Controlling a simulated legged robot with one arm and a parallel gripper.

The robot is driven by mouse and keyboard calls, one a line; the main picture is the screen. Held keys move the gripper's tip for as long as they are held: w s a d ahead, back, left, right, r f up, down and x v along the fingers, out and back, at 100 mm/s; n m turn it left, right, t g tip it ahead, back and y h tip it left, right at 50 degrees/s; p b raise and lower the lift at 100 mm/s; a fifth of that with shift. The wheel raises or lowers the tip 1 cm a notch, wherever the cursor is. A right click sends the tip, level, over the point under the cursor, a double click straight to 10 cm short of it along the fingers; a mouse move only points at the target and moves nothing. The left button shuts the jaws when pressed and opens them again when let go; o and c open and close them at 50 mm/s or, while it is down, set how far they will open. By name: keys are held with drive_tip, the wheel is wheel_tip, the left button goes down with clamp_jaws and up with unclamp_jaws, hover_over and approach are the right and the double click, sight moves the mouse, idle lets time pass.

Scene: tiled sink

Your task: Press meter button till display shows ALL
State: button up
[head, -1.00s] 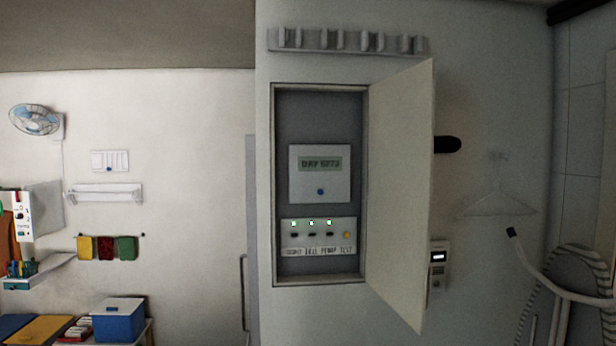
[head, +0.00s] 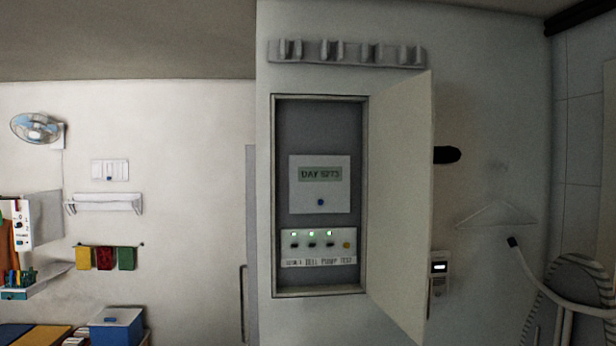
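The meter (head: 335,199) is a white box inside an open wall cabinet (head: 364,250). Its greenish display (head: 320,174) seems to read "DAY" followed by digits that look like 5273; they are blurred. A small blue button (head: 320,202) sits below the display. My gripper is not in view, and nothing touches the button.
The cabinet door (head: 400,200) stands open to the right. Below the meter is a panel (head: 318,262) with green lights, dark switches and a yellow button. A hook rail (head: 346,53) is above, and an intercom-like box (head: 439,268) and a hose (head: 550,275) are at right.

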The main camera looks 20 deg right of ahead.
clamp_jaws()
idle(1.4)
